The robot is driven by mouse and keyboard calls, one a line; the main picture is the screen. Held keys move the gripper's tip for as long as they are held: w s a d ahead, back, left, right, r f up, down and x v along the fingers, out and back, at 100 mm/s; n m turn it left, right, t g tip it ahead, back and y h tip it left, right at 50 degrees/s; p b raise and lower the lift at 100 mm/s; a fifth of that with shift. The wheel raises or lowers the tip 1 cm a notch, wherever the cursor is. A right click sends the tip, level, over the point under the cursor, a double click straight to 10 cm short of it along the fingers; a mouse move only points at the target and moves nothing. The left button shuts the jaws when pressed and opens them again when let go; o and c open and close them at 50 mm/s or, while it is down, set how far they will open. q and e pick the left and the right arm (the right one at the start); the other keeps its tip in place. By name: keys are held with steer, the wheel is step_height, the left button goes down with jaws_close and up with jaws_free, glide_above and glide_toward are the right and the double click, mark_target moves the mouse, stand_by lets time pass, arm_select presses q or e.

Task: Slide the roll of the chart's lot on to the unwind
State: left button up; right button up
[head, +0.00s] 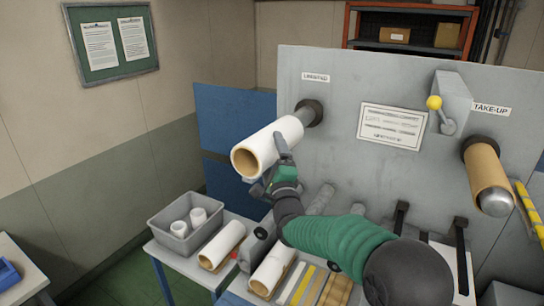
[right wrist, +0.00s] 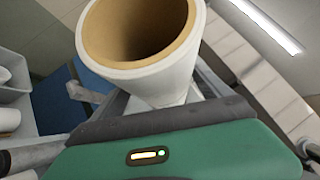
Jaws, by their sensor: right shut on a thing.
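A white roll with a brown core (head: 267,147) is held up in front of the grey panel, its far end at the grey unwind shaft (head: 305,114) under the UNWIND label. My right gripper (head: 273,176) is shut on the roll from below. In the right wrist view the roll's open core (right wrist: 140,30) faces the camera, dark inside. A framed chart (head: 392,127) is on the panel, its text too small to read. My left gripper is not in view.
Other white rolls (head: 222,245) (head: 272,271) lie on the bench below. A grey bin (head: 188,222) holds small white rolls. The take-up shaft (head: 486,178) carries a brown core at right. A yellow-knobbed lever (head: 435,103) projects between. A green notice board (head: 111,40) hangs at left.

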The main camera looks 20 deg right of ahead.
mark_target(259, 173)
steer(key=shift+f, duration=0.1)
steer(key=o, duration=1.9)
steer(key=shift+s+d, duration=0.1)
steer(key=shift+f, duration=0.15)
steer(key=shift+s, duration=0.1)
steer(key=shift+s+a+b, duration=0.4)
steer(key=shift+a+b, duration=0.25)
steer(key=shift+a, duration=0.1)
steer(key=shift+s+a+b, duration=0.7)
steer(key=shift+s+a, duration=0.2)
steer(key=shift+a, duration=0.25)
steer(key=shift+s+a+b, duration=0.7)
steer(key=shift+s+a, duration=0.15)
steer(key=shift+a, duration=0.3)
steer(key=shift+s+a+b, duration=0.5)
steer(key=shift+s+a, duration=0.25)
steer(key=shift+a, duration=0.2)
steer(key=shift+s+a+b, duration=0.45)
steer(key=shift+s+a, duration=0.3)
steer(key=shift+a, duration=0.2)
steer(key=shift+s+a, duration=0.25)
steer(key=shift+a, duration=0.05)
